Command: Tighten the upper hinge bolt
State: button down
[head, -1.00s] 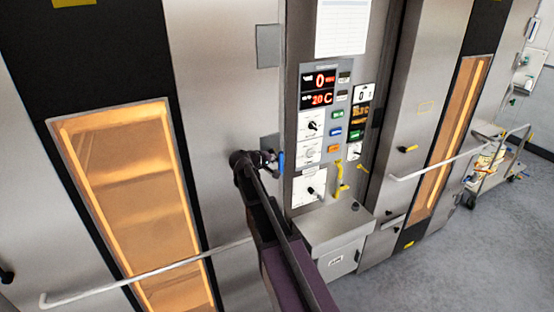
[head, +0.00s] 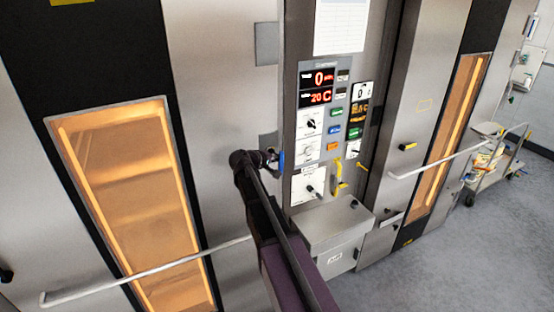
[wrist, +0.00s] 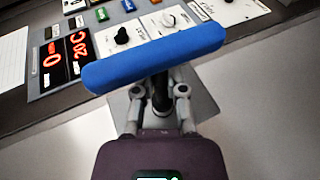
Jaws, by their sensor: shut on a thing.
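My gripper (head: 272,159) is at the oven's steel front, left of the control panel. It is shut on a blue bar-shaped handle (wrist: 155,57), which lies across the fingers in the wrist view. The handle also shows as a small blue patch in the head view (head: 281,160). A dark stem (wrist: 160,95) shows between the fingers. Behind them is a grey hinge plate (wrist: 203,98), partly covered by my gripper. Another grey plate (head: 267,44) sits higher on the same edge. I cannot make out a bolt head; the gripper and handle hide that spot.
The control panel (head: 318,125) with red displays, knobs and buttons is close on the right. A yellow handle (head: 339,180) sits right of the panel's lower part. A lit oven window (head: 125,190) with a long bar handle (head: 150,272) is on the left.

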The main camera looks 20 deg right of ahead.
aim_at(283, 165)
jog(key=shift+s, duration=0.2)
jog(key=shift+s, duration=0.35)
dwell(0.6)
jog(key=shift+s+d, duration=0.1)
jog(key=shift+s, duration=1.95)
jog(key=shift+f+b, duration=0.15)
jog(key=shift+b, duration=0.2)
jog(key=shift+s+n+t+h+b, duration=0.1)
jog(key=shift+n+t+h+b, duration=0.55)
jog(key=shift+h+b, duration=1.8)
jog(key=shift+s+n+t+h+b, duration=0.1)
jog(key=shift+n+t+h+b, duration=0.85)
jog(key=shift+b, duration=2.55)
jog(key=shift+m+h, duration=0.3)
jog(key=shift+m, duration=0.1)
